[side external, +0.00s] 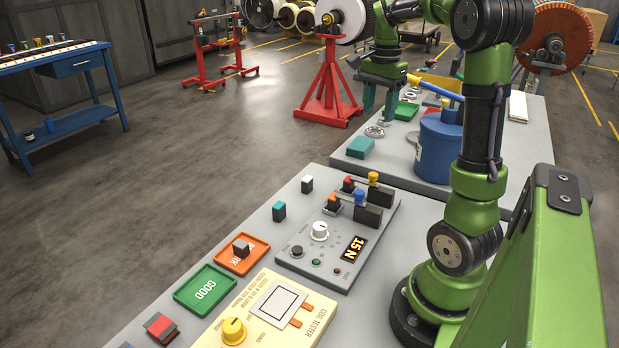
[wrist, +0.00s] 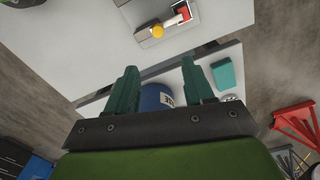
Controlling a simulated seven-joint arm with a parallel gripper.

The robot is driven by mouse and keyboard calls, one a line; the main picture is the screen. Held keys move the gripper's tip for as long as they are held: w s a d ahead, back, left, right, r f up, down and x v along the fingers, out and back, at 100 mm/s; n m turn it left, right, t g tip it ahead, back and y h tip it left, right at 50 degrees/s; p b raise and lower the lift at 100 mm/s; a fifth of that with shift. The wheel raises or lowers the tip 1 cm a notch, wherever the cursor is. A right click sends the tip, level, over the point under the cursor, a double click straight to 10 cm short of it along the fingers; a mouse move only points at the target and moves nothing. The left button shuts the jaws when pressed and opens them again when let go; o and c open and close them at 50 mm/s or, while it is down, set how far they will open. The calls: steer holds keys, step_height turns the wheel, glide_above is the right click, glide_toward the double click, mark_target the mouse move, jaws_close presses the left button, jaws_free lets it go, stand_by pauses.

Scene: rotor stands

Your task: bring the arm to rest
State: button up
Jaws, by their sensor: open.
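My gripper (side external: 379,112) hangs above the far grey bench (side external: 396,171) in the side external view, fingers pointing down. Its two teal fingers stand apart with nothing held between them. In the wrist view my gripper (wrist: 160,72) also shows its fingers spread. A blue tub (wrist: 156,97) appears between and beyond them there, not gripped. In the side external view the blue tub (side external: 440,150) stands on the far bench, to the right of my gripper. A teal block (side external: 360,147) lies on that bench, below and left of the fingers.
On the near bench is a control panel (side external: 345,232) reading 15 N. A green GOOD tray (side external: 205,289), an orange tray (side external: 232,262) with a dark block in it, and a cream coil tester (side external: 285,318) are also there. A red stand (side external: 327,95) is behind on the floor.

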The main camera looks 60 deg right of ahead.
steer(key=w+a+f+n+t, duration=0.1)
steer(key=w+a+n+t, duration=0.1)
steer(key=a+n, duration=0.45)
steer(key=w+a+f+n+t, duration=0.15)
steer(key=a+n, duration=0.25)
steer(key=a, duration=0.5)
steer(key=s+a+n+t+y, duration=0.1)
steer(key=s+a+n+t, duration=0.1)
steer(key=a, duration=0.5)
steer(key=s+a+r+n+t+y, duration=0.1)
steer(key=s+a+n, duration=0.1)
steer(key=a+n, duration=0.2)
steer(key=a, duration=0.3)
steer(key=shift+s+a+t, duration=0.35)
steer(key=shift+s+a, duration=0.05)
steer(key=shift+n, duration=0.25)
